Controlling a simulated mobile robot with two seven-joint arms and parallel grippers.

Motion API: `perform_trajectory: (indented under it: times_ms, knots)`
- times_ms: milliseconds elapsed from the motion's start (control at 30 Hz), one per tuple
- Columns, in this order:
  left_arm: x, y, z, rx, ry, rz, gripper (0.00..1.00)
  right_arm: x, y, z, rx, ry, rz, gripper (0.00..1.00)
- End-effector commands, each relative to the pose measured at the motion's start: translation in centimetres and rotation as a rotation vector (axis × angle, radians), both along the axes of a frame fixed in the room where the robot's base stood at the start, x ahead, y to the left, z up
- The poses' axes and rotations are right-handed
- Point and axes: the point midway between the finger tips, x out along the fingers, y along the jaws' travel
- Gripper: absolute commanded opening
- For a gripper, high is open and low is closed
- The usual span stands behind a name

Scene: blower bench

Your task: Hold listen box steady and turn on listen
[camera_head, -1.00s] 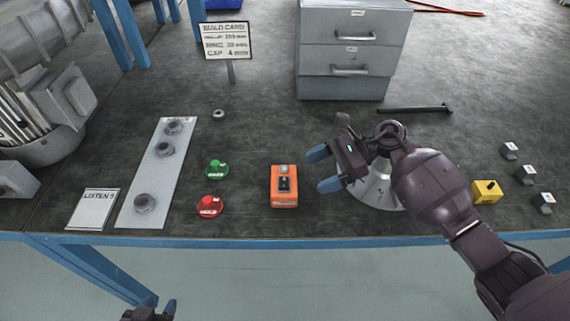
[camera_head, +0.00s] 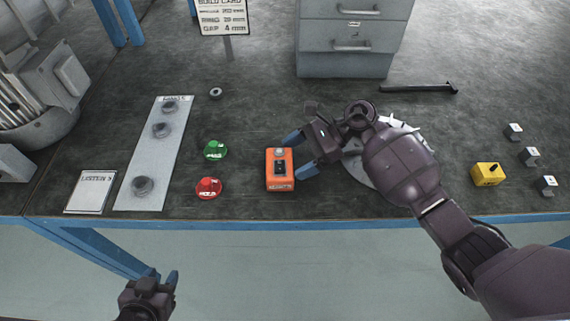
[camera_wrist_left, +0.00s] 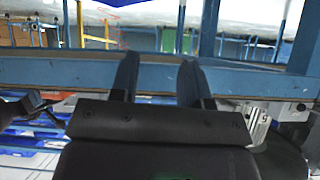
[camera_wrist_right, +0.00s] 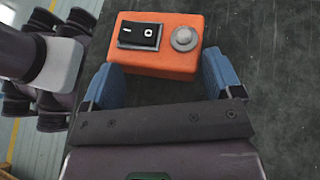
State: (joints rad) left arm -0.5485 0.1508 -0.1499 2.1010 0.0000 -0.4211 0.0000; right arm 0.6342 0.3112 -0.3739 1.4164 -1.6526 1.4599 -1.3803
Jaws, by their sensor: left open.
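The listen box is the small orange box (camera_head: 280,183) near the bench's front edge. It has a black rocker switch (camera_wrist_right: 139,36) and a round grey button or lamp (camera_wrist_right: 184,38) on top. My right gripper (camera_head: 299,155) is open at the box's right side in the head view. In the right wrist view its blue fingers (camera_wrist_right: 162,82) are apart, with the near part of the box between or just beyond their tips; contact cannot be told. My left gripper (camera_head: 160,288) is open and empty, low in front of the bench; its spread fingers show in the left wrist view (camera_wrist_left: 160,66).
A green knob (camera_head: 215,150) and a red knob (camera_head: 208,187) stand left of the box. A grey plate (camera_head: 150,160) with several nuts and a listen card (camera_head: 91,191) lie farther left. A yellow box (camera_head: 487,174) is at right. The blue bench edge (camera_head: 250,222) lies between my left gripper and the top.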

Motion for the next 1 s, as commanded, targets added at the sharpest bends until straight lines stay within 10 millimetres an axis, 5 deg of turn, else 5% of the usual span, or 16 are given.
perform_trajectory:
  times_ms: [33,300,667,1000]
  knots:
    - [-0.2,-0.1,-0.7,-0.001,0.012,0.001,0.43,-0.5,0.5,-1.3,-0.006,0.012,0.003,0.84]
    - [-0.1,-0.3,-1.2,-0.007,0.014,0.004,0.43,-1.2,2.2,-2.8,-0.008,0.017,0.001,0.84]
    - [0.2,0.1,-0.9,0.006,0.008,-0.007,0.43,-1.2,2.5,-2.7,-0.007,0.016,0.002,0.84]
    - [0.2,0.2,-0.8,0.007,0.006,-0.008,0.43,-1.0,2.4,-2.1,-0.005,0.009,0.001,0.33]
